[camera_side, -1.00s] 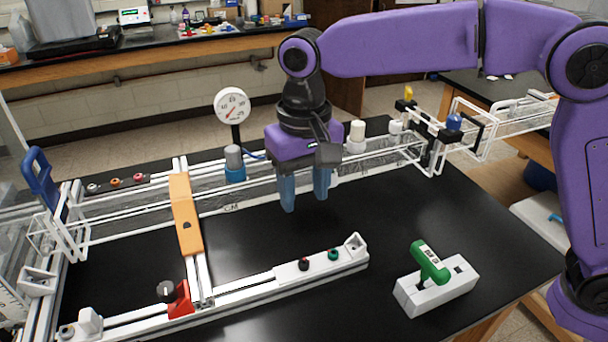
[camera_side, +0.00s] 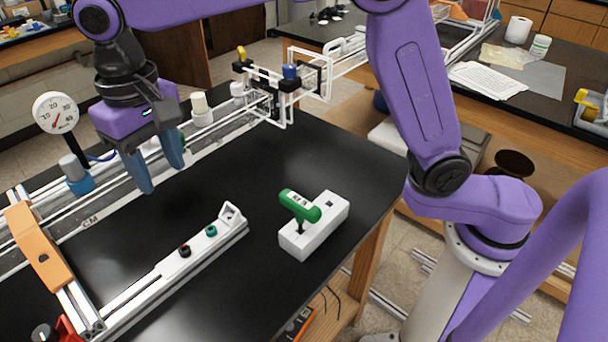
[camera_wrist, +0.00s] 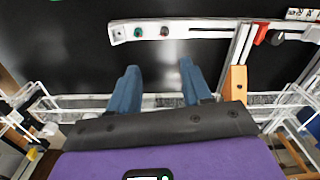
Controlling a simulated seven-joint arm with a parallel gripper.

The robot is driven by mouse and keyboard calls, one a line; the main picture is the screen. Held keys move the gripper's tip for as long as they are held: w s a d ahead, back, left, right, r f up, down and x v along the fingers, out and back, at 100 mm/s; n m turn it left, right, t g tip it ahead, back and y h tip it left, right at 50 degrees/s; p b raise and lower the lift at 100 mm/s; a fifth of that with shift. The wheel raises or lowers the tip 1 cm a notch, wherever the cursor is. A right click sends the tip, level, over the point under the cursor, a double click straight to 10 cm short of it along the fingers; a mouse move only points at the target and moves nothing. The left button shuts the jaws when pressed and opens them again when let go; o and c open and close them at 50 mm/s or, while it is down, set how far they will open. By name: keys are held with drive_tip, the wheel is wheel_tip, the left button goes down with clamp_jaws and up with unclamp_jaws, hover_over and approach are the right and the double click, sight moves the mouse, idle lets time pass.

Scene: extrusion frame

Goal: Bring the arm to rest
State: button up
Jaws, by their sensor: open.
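My gripper (camera_side: 161,178) hangs pointing down above the black bench top (camera_side: 225,165), near the long white frame rail. Its two blue fingers are apart, with nothing between them. In the wrist view my gripper (camera_wrist: 158,67) also shows its fingers spread, with bare black bench top (camera_wrist: 155,80) between them. The fingertips are clear of the white rail strip (camera_wrist: 190,29), which lies beyond them in that view. A green-handled tool (camera_side: 300,206) stands in a white block (camera_side: 322,226) on the bench, apart from my gripper.
A dial gauge (camera_side: 55,112), a blue-based fitting (camera_side: 76,175) and a white knob (camera_side: 201,108) stand along the frame behind my gripper. An orange bar (camera_side: 36,243) crosses the frame at left. The bench right of my gripper is mostly clear.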

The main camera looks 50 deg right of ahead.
drive_tip(key=s+d+f+n, duration=0.2)
drive_tip(key=s+d+n, duration=0.1)
drive_tip(key=s+d, duration=0.4)
drive_tip(key=s+d+f+n, duration=0.3)
drive_tip(key=s+d, duration=0.5)
drive_tip(key=d, duration=0.5)
drive_tip(key=s+d+f+n, duration=0.3)
drive_tip(key=s+d+n, duration=0.1)
drive_tip(key=s+d, duration=0.4)
drive_tip(key=d, duration=0.2)
drive_tip(key=shift+s+d+f+n, duration=0.25)
drive_tip(key=shift+d+n, duration=0.05)
drive_tip(key=shift+n, duration=0.1)
